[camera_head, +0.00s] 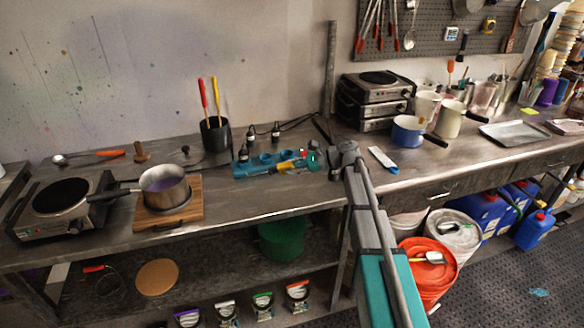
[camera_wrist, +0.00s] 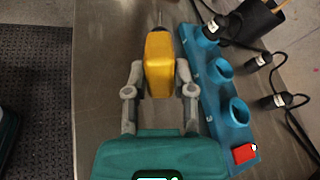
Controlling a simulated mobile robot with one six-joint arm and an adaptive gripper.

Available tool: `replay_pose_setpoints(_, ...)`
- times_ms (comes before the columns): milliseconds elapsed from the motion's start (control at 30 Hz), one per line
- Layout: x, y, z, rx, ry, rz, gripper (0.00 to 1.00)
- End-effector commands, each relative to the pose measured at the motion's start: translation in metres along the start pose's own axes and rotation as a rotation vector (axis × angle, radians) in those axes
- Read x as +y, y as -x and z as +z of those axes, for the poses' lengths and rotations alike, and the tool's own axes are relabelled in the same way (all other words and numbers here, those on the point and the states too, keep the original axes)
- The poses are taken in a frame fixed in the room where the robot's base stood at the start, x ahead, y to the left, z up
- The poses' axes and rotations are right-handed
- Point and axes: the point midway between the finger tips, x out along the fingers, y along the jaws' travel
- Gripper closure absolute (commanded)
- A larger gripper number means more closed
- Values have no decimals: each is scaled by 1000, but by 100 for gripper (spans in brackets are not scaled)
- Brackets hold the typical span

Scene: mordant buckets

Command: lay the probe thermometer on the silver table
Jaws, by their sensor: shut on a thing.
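The probe thermometer, a yellow body with a thin metal probe, shows in the wrist view (camera_wrist: 159,62) and small in the head view (camera_head: 288,166). My gripper (camera_wrist: 160,78) is shut on the yellow body, one finger on each side, with the probe pointing away from my wrist. In the head view my gripper (camera_head: 306,160) is low over the silver table (camera_head: 262,192), in front of the blue holder. Bare metal tabletop also shows below the thermometer in the wrist view (camera_wrist: 108,70). I cannot tell whether the thermometer touches the table.
A blue holder (camera_wrist: 232,112) with round openings lies close to the right in the wrist view, near small dark bottles and a black cable. A black cup (camera_head: 214,134) holds red and yellow-handled tools. A pot (camera_head: 164,186) stands left on a wooden board. Bare table lies between.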

Motion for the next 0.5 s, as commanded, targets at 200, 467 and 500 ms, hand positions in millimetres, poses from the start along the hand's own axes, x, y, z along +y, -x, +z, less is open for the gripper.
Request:
replay_pose_setpoints(200, 8, -5, -17, 0, 0, 0, 100)
replay_pose_setpoints(467, 16, -10, -32, 0, 0, -1, 100)
replay_pose_setpoints(500, 17, -11, -34, 0, 0, -1, 100)
